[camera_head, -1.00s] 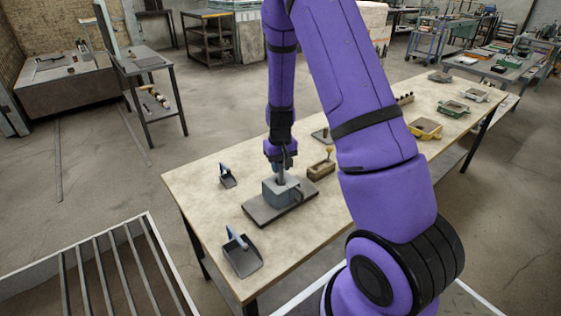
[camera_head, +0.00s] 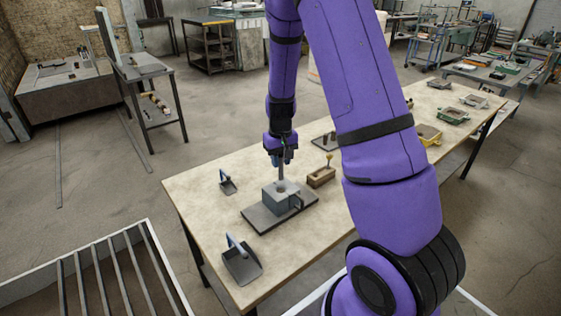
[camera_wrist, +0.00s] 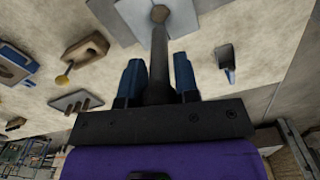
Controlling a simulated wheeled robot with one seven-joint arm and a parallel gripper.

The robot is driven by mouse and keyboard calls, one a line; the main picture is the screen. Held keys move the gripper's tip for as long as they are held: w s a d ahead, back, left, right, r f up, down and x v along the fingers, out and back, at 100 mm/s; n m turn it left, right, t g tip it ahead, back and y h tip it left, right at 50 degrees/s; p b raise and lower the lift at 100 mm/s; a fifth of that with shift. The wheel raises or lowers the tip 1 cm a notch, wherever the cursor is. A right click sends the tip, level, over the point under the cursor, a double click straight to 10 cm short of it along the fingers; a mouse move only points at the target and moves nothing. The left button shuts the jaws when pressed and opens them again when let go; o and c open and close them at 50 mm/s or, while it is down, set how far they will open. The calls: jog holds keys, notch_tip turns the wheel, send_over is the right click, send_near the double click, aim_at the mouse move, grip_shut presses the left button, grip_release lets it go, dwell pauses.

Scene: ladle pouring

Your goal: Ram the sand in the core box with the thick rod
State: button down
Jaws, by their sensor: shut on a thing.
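The grey core box (camera_head: 273,201) stands on a dark flat plate (camera_head: 262,217) on the table, with a round opening in its top. My gripper (camera_head: 281,157) is above the box, shut on the thick rod (camera_head: 281,172). The rod hangs about upright, its lower end at or just above the opening. In the wrist view the rod (camera_wrist: 158,62) runs from between the blue fingers toward the box, and a brown sand surface (camera_wrist: 159,14) shows by its tip. Whether the tip touches the sand I cannot tell.
A wooden block (camera_head: 317,179) with a yellow-knobbed piece stands just right of the box. Yellow (camera_head: 428,134) and green (camera_head: 453,115) trays stand farther right.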

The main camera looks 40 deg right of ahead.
jog(key=shift+r, duration=2.9)
